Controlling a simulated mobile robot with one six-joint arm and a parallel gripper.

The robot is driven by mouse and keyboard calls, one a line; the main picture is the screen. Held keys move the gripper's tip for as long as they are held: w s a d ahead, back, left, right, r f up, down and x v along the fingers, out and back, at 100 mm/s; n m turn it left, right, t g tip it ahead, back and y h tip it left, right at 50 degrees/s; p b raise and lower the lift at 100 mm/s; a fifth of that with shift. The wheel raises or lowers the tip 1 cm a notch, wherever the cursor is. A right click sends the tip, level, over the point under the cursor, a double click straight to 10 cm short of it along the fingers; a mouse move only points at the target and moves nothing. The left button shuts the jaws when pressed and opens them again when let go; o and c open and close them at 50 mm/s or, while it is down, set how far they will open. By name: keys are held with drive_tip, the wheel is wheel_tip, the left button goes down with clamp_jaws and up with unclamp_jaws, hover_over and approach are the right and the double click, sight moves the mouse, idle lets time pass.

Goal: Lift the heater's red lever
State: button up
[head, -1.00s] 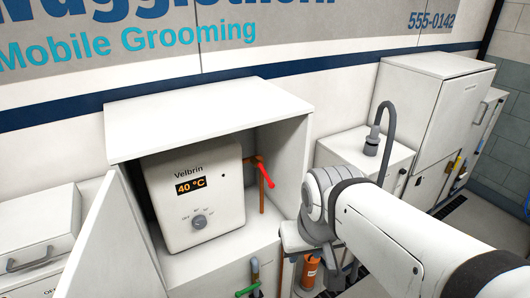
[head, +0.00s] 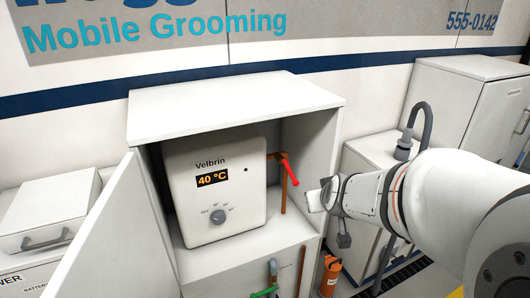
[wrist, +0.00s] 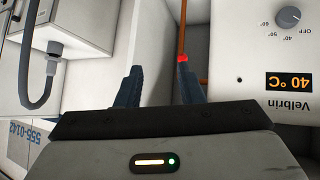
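The white Velbrin heater (head: 232,205) stands inside an open-fronted cabinet, its display reading 40 °C. Its red lever (head: 290,171) is at the heater's right side by a copper pipe (head: 283,198) and slopes down to the right. My gripper (head: 318,197) is just right of the lever in the head view, near the cabinet's right wall; its fingertips are hard to make out there. In the wrist view my gripper (wrist: 159,76) has its two dark fingers apart with nothing between them. The lever's red end (wrist: 183,58) shows at the right fingertip; I cannot tell if they touch.
The cabinet's open door (head: 115,235) stands at the left. The cabinet's right wall (head: 321,150) is close to my gripper. A green lever (head: 264,291) and an orange cylinder (head: 331,275) are below. A grey hose (head: 428,120) rises from a white unit at the right.

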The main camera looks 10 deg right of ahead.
sight(293, 178)
drive_tip(key=w+f+n+t+y+b, duration=0.1)
drive_tip(key=w+f+t+b, duration=0.1)
drive_tip(key=w, duration=0.2)
drive_tip(key=w+a+f+n+t+y+b, duration=0.1)
drive_tip(key=w+f+t+y+b, duration=0.1)
drive_tip(key=w+t, duration=0.1)
drive_tip(key=w+a+f+n+t+y+b, duration=0.1)
drive_tip(key=w+f+t+y+b, duration=0.1)
drive_tip(key=w, duration=0.3)
drive_tip(key=shift+a+f+n+t, duration=0.2)
drive_tip(key=shift+f+n+t, duration=0.15)
drive_tip(key=shift+f, duration=0.2)
drive_tip(key=p+x, duration=0.1)
drive_tip(key=x, duration=0.6)
drive_tip(key=shift+w+a+r, duration=0.15)
drive_tip(key=shift+w+a, duration=0.1)
drive_tip(key=shift+w, duration=0.15)
drive_tip(key=shift+y, duration=0.3)
clamp_jaws()
